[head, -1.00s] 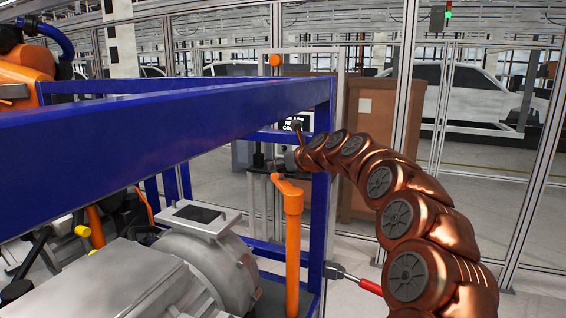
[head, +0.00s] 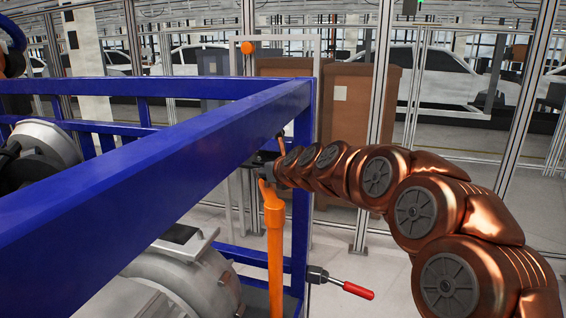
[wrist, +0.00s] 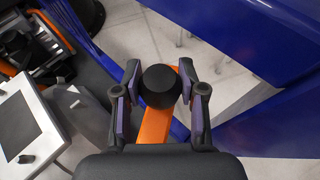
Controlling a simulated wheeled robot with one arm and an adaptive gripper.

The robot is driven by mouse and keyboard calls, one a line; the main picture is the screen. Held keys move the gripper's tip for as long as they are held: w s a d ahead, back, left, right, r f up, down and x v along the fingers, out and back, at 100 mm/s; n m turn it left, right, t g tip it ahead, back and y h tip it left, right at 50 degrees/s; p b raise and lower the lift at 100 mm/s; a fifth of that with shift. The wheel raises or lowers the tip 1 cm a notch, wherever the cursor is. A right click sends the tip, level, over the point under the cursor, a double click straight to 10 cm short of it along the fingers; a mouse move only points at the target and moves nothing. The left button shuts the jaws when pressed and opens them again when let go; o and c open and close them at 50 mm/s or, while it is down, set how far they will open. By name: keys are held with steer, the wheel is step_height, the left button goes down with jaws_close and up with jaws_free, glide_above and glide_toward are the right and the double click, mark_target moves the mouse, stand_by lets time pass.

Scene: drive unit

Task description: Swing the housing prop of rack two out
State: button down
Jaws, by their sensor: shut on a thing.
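The orange housing prop (head: 274,240) stands upright inside the blue rack frame (head: 160,138) in the head view, near its right corner post. In the wrist view the prop's orange arm (wrist: 155,125) runs up to a black round knob (wrist: 160,86). My gripper (wrist: 160,88) has its two fingers closed on either side of this knob, holding it.
A grey motor housing (head: 170,275) sits in the rack left of the prop. A red-handled clamp (head: 357,290) sticks out right of the corner post. Fence posts (head: 377,120) and a brown cabinet (head: 352,115) stand behind. Floor right of the rack is clear.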

steer(key=shift+d, duration=0.1)
steer(key=c, duration=1.1)
jaws_free()
steer(key=shift+c, duration=0.2)
steer(key=shift+o, duration=1)
steer(key=shift+s, duration=0.2)
steer(key=o, duration=0.3)
steer(key=v, duration=1.2)
